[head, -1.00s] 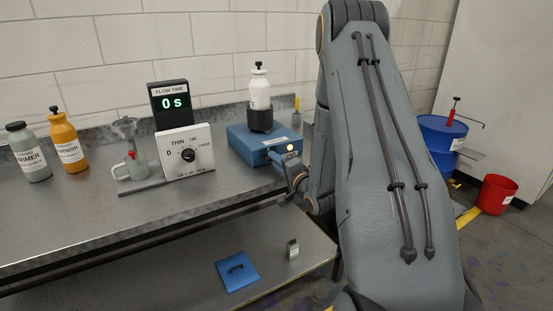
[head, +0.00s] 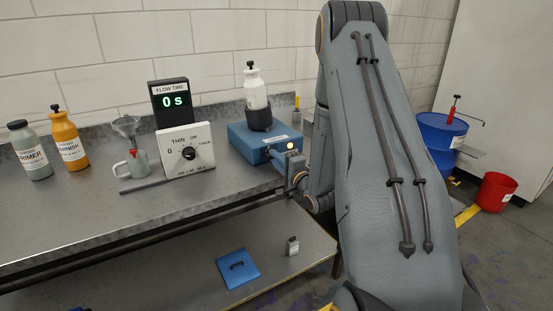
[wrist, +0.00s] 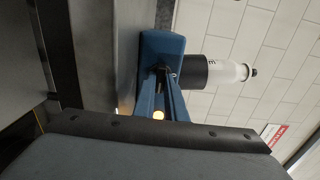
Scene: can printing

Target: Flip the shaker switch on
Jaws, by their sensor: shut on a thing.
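The shaker is a blue box (head: 247,142) on the bench, with a lit yellow lamp on its front; it also shows in the wrist view (wrist: 158,42). My gripper (head: 270,153) is at the shaker's front face. In the wrist view its blue fingers (wrist: 160,72) converge on a small dark switch (wrist: 161,76) and are shut on it. The fingers mostly hide the switch, so its exact position cannot be told.
A white dial box (head: 188,150) and a flow-time display (head: 170,103) reading 0 s stand left of the shaker. Grey (head: 31,152) and orange (head: 68,140) bottles stand farther left. The bench front between them is clear. A blue drum (head: 436,145) and red bucket (head: 496,193) are at right.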

